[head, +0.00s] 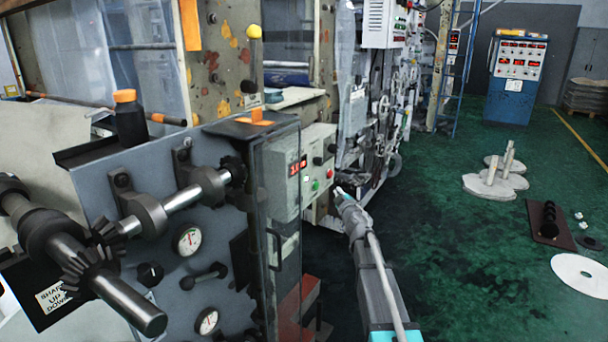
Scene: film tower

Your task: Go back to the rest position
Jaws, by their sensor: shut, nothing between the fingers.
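My gripper (341,193) is at the far end of my arm, which reaches up from the bottom of the head view. It is small in the picture, with its fingers shut and nothing held. It shows just right of the grey control panel (318,150) with a red display and green and red buttons. The gripper and the panel look apart, but the depth between them is hard to judge.
A grey machine housing with shafts and gauges (188,239) fills the left. A glass-fronted cabinet (277,230) stands left of my arm. The green floor (450,265) is open to the right, with white discs (583,274) and a brown board (549,226). A blue cabinet (515,78) stands behind.

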